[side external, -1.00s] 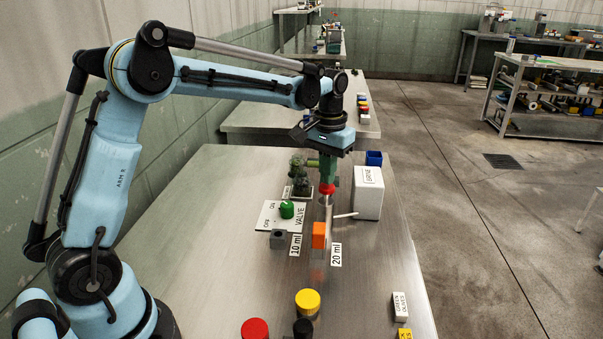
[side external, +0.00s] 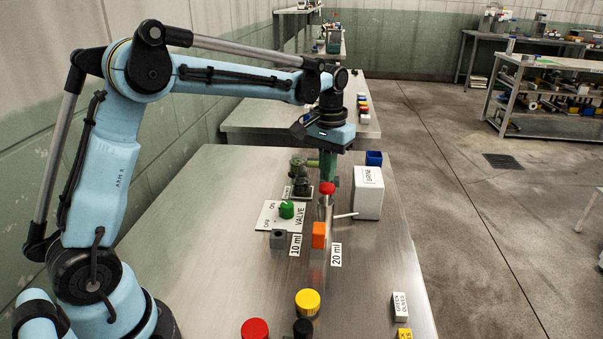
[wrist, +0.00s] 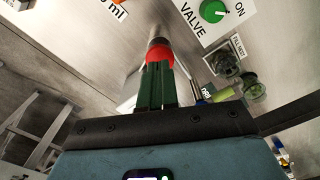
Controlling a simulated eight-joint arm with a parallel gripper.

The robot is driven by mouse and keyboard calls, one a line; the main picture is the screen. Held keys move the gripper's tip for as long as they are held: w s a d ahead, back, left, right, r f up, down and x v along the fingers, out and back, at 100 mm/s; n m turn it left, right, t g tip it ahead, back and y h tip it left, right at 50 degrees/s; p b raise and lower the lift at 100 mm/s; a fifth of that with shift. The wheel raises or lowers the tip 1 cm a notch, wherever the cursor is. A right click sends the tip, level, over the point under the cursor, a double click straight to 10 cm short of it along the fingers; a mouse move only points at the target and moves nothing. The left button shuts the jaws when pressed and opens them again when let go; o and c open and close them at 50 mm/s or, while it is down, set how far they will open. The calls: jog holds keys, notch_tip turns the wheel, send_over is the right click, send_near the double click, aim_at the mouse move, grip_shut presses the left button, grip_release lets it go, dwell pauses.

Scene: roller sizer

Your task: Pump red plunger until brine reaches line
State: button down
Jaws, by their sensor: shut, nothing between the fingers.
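The red plunger (side external: 327,188) stands upright on a grey metal stem near the middle of the bench in the side view. It also shows in the wrist view (wrist: 158,57). My gripper (side external: 328,178) has green fingers, shut and empty, pointing down close to the red cap. In the wrist view my gripper (wrist: 157,75) overlaps the red cap, so I cannot tell whether they touch. A white brine box (side external: 368,195) stands right of the plunger. An orange block (side external: 319,235) sits by the 20 ml label (side external: 336,254). I cannot make out any brine level.
The green valve knob (side external: 287,209) sits on a white plate (side external: 268,217) left of the plunger, with a grey block (side external: 278,239) in front. Glassware (wrist: 226,63) stands near it. A yellow jar (side external: 307,302) and red jar (side external: 255,329) stand at the front.

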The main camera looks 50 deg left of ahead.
jog(key=shift+r, duration=2.55)
jog(key=shift+s+d+r, duration=0.1)
jog(key=shift+s, duration=0.15)
jog(key=s+d+f+m+t, duration=0.1)
jog(key=s+d+f+t, duration=0.1)
jog(key=s, duration=0.6)
jog(key=s+d+f+m+t, duration=0.2)
jog(key=s+t, duration=0.3)
jog(key=s, duration=0.4)
jog(key=shift+s+d, duration=0.15)
jog(key=shift+d, duration=0.25)
